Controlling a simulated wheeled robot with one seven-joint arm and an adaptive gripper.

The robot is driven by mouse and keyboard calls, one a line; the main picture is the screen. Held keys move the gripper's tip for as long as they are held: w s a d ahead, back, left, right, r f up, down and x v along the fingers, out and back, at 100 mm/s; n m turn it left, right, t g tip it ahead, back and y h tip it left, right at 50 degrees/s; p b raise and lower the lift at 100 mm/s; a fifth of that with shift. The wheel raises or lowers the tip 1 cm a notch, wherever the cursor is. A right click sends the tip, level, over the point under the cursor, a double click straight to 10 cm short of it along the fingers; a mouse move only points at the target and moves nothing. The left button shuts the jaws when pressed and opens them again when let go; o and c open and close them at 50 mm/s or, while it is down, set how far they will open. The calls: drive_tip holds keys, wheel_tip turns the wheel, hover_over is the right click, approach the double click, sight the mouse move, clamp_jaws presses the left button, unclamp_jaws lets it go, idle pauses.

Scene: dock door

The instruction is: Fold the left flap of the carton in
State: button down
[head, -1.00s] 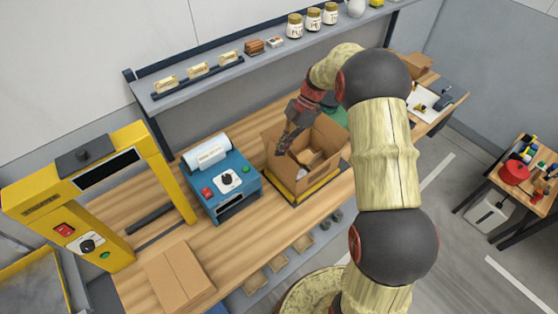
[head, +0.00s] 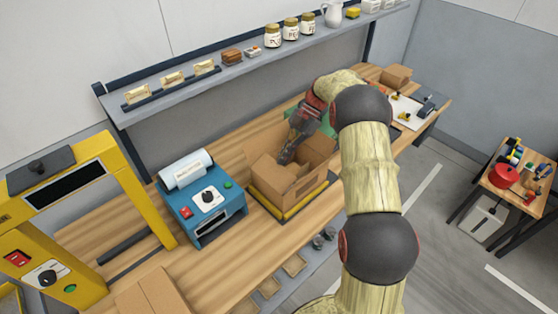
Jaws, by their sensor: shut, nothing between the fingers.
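The brown open carton (head: 271,189) stands on a yellow-edged platform (head: 299,207) on the wooden bench. Its left flap (head: 267,168) leans over the left part of the opening. Other flaps at the back and right (head: 319,143) stand up around the opening. My gripper (head: 284,159) is shut and empty, pointing down at the carton, with its tips at the inner edge of the left flap. Whether the tips touch the flap I cannot tell. The arm hides part of the carton's back right.
A blue machine (head: 206,204) with a white roll stands close left of the carton. A yellow frame (head: 145,190) is further left, with a flat carton (head: 152,292) in front. A shelf (head: 225,84) with jars runs behind. Bare bench lies in front of the blue machine.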

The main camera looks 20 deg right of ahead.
drive_tip(key=shift+w+d+f+b, duration=0.1)
drive_tip(key=shift+d+f+b, duration=0.25)
drive_tip(key=shift+f, duration=0.3)
drive_tip(key=shift+w+d+f+b, duration=0.1)
drive_tip(key=shift+d+f+b, duration=0.1)
drive_tip(key=shift+f+b, duration=0.35)
drive_tip(key=shift+f, duration=0.15)
